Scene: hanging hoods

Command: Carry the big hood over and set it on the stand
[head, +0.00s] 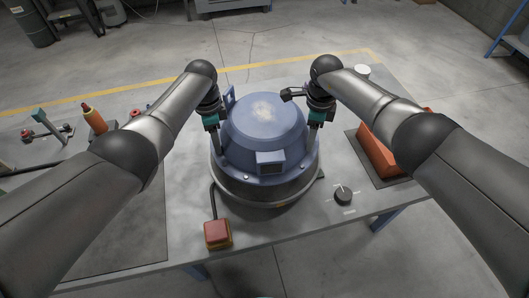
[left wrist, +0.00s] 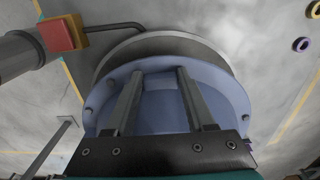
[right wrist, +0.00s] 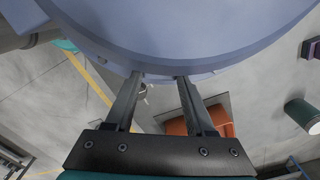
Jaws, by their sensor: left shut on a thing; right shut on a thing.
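The big hood (head: 262,128) is a blue dome with a worn pale patch on top and a small dark window box at its front. It is upright over a round dark-grey base (head: 262,196), which I take as the stand, on the table; I cannot tell whether it rests there or hangs just above. My left gripper (head: 216,143) is shut on the hood's left side, and my right gripper (head: 312,143) on its right side. The hood's rim shows beyond the fingers in the left wrist view (left wrist: 205,95) and the right wrist view (right wrist: 190,25).
An orange block (head: 378,152) lies on a dark mat at right. An orange-red bottle (head: 94,118) and tools are at left.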

